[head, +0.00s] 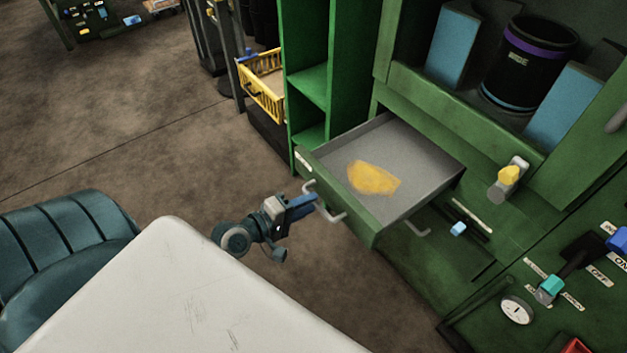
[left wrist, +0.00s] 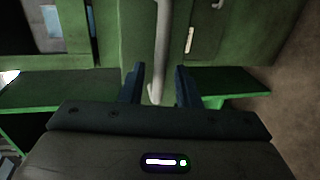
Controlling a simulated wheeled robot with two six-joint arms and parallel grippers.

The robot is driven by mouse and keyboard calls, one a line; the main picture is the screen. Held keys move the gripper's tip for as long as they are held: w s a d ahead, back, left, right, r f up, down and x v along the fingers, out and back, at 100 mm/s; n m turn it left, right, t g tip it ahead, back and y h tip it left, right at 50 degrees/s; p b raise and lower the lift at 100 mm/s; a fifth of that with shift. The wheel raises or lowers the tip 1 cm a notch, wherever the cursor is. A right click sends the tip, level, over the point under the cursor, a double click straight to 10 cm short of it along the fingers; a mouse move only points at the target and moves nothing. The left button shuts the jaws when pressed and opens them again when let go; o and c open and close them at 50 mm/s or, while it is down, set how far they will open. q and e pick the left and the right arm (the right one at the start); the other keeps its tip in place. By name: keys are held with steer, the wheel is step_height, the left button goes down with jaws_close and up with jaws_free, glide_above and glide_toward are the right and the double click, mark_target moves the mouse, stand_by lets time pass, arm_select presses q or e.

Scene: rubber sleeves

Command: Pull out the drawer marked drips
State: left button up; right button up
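A grey drawer with a green front (head: 340,198) stands pulled out of the green cabinet, with a yellow-orange stain (head: 373,179) on its floor. A small white label (head: 303,161) sits on its front, too small to read. The drawer has a pale bar handle (head: 328,208). My left gripper (head: 316,201) is at this handle. In the left wrist view the bar (left wrist: 161,50) runs between the two fingers of my left gripper (left wrist: 159,80), with a narrow gap visible on each side. My right gripper is not in view.
A white table (head: 180,290) with a teal chair (head: 65,250) lies below left. The cabinet (head: 440,95) holds a black bucket (head: 528,65) and blue boxes. A control panel with levers and a gauge (head: 517,310) is at right. Brown floor is clear at left.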

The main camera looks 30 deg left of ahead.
arm_select(q)
steer(key=v, duration=0.8)
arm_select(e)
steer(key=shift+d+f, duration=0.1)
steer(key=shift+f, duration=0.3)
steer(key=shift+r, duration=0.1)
arm_select(q)
steer(key=shift+f, duration=0.1)
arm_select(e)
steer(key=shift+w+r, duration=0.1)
